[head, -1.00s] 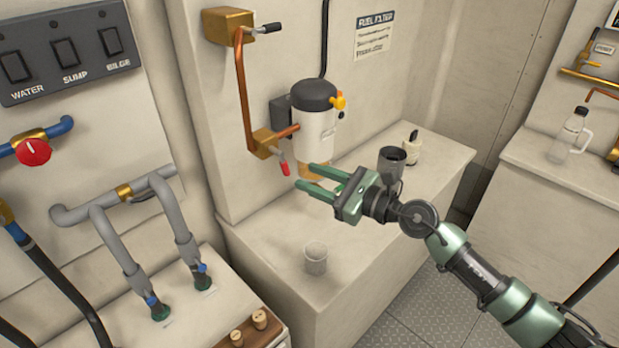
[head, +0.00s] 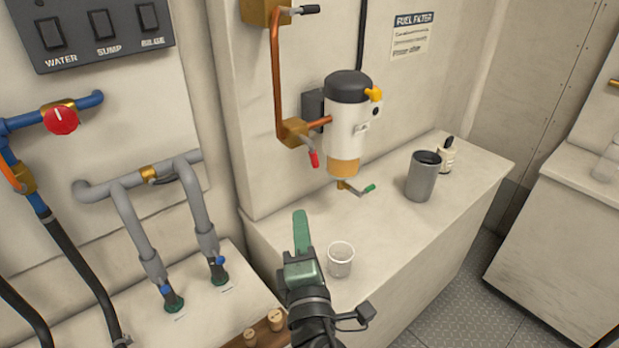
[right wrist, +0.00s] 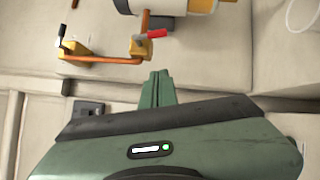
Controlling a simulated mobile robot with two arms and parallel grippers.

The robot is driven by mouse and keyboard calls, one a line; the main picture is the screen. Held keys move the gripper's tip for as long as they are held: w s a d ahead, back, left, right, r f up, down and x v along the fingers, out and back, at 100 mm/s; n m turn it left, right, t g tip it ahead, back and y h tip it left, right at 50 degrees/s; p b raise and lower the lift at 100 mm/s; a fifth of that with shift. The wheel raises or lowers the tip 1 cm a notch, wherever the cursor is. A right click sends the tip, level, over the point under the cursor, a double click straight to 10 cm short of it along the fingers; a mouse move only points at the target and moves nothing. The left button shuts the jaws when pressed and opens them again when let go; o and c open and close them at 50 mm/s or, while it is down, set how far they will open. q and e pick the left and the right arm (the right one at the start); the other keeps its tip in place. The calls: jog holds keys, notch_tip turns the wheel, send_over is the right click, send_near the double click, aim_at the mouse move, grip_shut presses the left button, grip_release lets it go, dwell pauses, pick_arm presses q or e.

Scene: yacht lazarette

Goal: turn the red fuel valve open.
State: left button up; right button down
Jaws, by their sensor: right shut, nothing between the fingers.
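The fuel valve is a brass body (head: 293,131) at the lower end of a copper pipe, with a short red handle (head: 314,159) slanting down to the right. In the right wrist view the red handle (right wrist: 157,34) sits just beyond my fingertips, with a visible gap. My right gripper (head: 300,216) is shut and empty, below the handle and apart from it. Its closed fingers also show in the right wrist view (right wrist: 160,75). The white filter (head: 346,125) with a black cap stands right of the valve. My left gripper is not in view.
A clear cup (head: 340,259) stands close right of my right gripper. A grey mug (head: 423,176) and a small bottle (head: 447,155) are farther right on the ledge. A green-handled drain (head: 366,189) hangs under the filter. A round red knob (head: 60,119) is on the left wall.

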jog(key=w+d+r+p, duration=0.2)
jog(key=w+p, duration=0.3)
jog(key=w, duration=0.7)
jog(key=shift+w+r, duration=0.15)
jog(key=shift+w, duration=0.15)
jog(key=shift+d, duration=0.1)
jog(key=w+d+r+n+t+y+b, duration=0.1)
jog(key=w+d+n+y+b, duration=0.1)
jog(key=n+y+b, duration=0.2)
jog(key=w+d+n+t+y+b, duration=0.1)
jog(key=d+n+y+b, duration=0.2)
jog(key=n+b, duration=0.7)
jog(key=shift+w+d+r+t+y+b, duration=0.15)
jog(key=shift+w+r+t+y+b, duration=0.3)
jog(key=shift+b, duration=1.45)
jog(key=shift+d+r, duration=0.15)
